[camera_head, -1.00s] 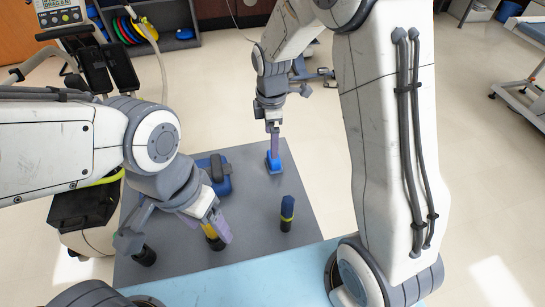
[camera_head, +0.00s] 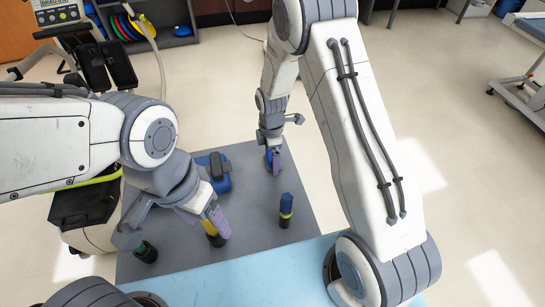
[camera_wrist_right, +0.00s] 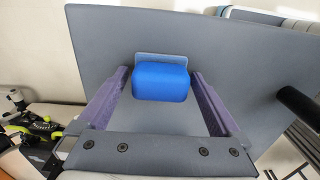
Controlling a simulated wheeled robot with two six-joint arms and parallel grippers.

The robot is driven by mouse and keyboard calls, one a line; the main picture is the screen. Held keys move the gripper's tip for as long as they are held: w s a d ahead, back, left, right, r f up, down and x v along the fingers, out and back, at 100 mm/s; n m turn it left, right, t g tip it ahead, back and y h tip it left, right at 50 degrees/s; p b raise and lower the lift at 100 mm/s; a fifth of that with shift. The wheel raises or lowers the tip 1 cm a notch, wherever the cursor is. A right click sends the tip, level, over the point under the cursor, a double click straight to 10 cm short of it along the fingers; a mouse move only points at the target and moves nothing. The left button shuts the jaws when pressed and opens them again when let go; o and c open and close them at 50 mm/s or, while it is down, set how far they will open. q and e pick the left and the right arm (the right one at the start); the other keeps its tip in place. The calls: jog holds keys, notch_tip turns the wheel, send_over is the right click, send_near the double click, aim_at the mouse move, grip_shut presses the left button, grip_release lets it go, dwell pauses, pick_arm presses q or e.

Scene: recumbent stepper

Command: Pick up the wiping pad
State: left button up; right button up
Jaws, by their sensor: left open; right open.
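The wiping pad (camera_wrist_right: 161,82) is a blue rounded block on a thin flat grey-blue base. It lies on the grey table top in the right wrist view. My right gripper (camera_wrist_right: 160,88) is open, with one purple finger on each side of the pad; I see gaps between pad and fingers. In the head view, the right gripper (camera_head: 275,163) is at the table's far right part and mostly hides the pad. My left gripper (camera_head: 176,232) is open and empty above the near left part of the table.
On the grey table (camera_head: 255,233) stand a blue-topped bottle (camera_head: 286,210), a yellow bottle (camera_head: 216,238) partly behind a left finger, and a dark bottle (camera_head: 146,252). A blue case (camera_head: 214,170) lies further back. A stepper (camera_head: 85,200) stands at the left.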

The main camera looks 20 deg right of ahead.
jog(key=c, duration=1.2)
jog(key=shift+c, duration=0.2)
jog(key=shift+r, duration=0.45)
jog(key=r, duration=0.2)
jog(key=s+r+b, duration=0.1)
jog(key=shift+r, duration=0.35)
jog(key=s+r+b, duration=0.1)
jog(key=s+r, duration=0.5)
jog(key=s, duration=0.4)
jog(key=shift+s+d+r, duration=0.2)
jog(key=shift+s+d, duration=0.1)
jog(key=shift+d, duration=0.15)
